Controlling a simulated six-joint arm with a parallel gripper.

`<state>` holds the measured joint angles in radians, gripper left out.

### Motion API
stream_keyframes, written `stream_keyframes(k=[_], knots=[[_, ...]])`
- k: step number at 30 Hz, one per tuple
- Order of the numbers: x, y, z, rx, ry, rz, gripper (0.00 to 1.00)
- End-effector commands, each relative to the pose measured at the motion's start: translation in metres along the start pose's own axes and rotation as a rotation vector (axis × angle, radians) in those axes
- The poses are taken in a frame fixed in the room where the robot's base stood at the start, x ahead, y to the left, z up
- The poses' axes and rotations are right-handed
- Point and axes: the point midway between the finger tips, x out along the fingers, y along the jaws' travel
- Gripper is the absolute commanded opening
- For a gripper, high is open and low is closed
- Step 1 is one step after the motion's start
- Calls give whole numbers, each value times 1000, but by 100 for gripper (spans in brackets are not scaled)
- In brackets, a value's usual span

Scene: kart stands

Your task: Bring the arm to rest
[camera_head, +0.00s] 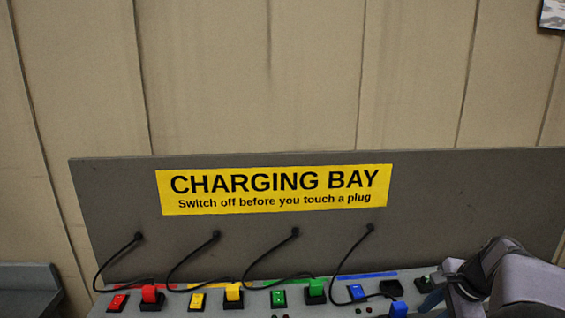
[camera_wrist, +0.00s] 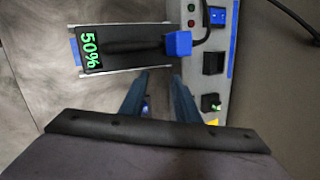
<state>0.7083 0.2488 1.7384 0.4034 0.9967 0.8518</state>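My arm (camera_head: 500,275) reaches in at the lower right of the head view, over the right end of the charging strip. My gripper (camera_wrist: 161,74) shows in the wrist view with its two dark blue fingers apart and a gap between their tips. Nothing is clearly held between them, though a small blue patch shows low between the fingers. A blue plug (camera_wrist: 178,43) lies ahead of the fingertips, apart from them, at the end of a black unit (camera_wrist: 125,47) reading 50%. The blue plug also shows at the bottom edge of the head view (camera_head: 398,309).
The charging strip (camera_wrist: 232,80) has a blue switch (camera_head: 356,292), an empty-looking black socket (camera_wrist: 213,63) and a green-lit switch (camera_wrist: 211,102). Red (camera_head: 151,294), yellow (camera_head: 233,292) and green (camera_head: 316,291) plugs sit left of my arm. Black cables hang from the grey back panel (camera_head: 440,195).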

Motion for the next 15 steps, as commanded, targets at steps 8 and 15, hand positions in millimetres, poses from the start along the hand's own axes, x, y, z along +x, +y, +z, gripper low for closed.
stream_keyframes(k=[8, 15], knots=[[-61, 51, 24, -588, 176, 271, 29], [-42, 94, 66, -1041, 157, 402, 29]])
